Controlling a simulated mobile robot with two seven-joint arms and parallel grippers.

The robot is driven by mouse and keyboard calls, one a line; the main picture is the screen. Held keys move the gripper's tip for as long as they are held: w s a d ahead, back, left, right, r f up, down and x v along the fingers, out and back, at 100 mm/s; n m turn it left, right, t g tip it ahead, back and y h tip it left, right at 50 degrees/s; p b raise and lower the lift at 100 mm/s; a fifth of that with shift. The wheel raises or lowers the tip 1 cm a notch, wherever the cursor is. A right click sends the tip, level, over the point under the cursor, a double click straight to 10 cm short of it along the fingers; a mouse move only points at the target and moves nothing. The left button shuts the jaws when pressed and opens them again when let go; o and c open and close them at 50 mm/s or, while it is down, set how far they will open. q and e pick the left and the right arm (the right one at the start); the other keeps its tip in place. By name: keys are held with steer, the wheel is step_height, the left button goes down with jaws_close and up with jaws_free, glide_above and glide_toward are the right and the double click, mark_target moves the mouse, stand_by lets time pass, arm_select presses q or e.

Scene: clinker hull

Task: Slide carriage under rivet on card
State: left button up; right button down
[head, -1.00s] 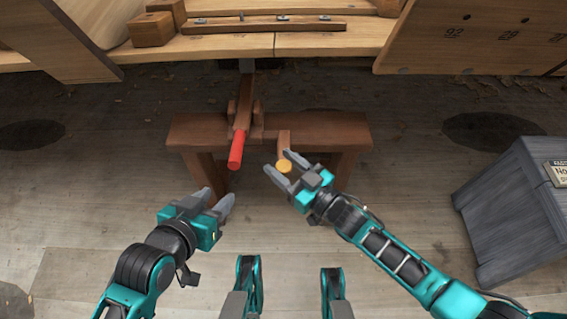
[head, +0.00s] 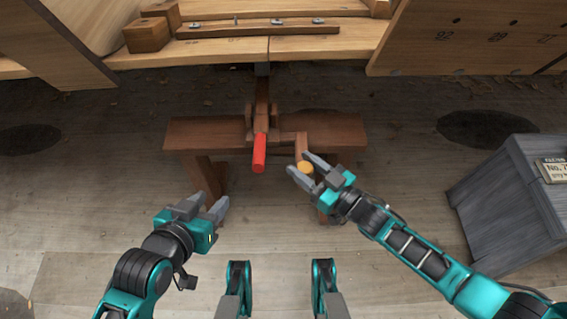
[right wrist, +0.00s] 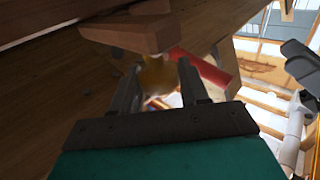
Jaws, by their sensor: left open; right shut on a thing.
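The wooden carriage (head: 262,120) stands on a brown bench (head: 345,128) under the hull. A red handle (head: 259,152) points from it towards me. A wooden arm (head: 301,143) on its right ends in an orange knob (head: 305,167). My right gripper (head: 307,168) is shut on the knob, blurred in the right wrist view (right wrist: 158,75). My left gripper (head: 217,202) is open and empty, left of and below the red handle. Rivets show as dark dots above hull numbers, 92 (head: 456,36) among them. The card (head: 555,170) reads "No. 7"; the rest is cut off.
A grey crate (head: 505,215) carrying the card stands at the right. Wooden blocks (head: 148,34) and a batten (head: 255,30) lie on the ledge above the bench. The bench top is clear on both sides of the carriage. The floor in front is open.

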arm_select(q)
steer(key=shift+a, duration=0.15)
arm_select(e)
steer(key=d, duration=0.4)
steer(key=shift+d, duration=0.35)
steer(key=c, duration=0.7)
jaws_free()
steer(key=shift+a, duration=0.1)
arm_select(q)
steer(key=p, duration=0.1)
steer(key=r+p, duration=0.1)
steer(key=shift+s+a+p, duration=0.2)
steer(key=shift+a+p, duration=0.1)
arm_select(e)
steer(key=v, duration=1.3)
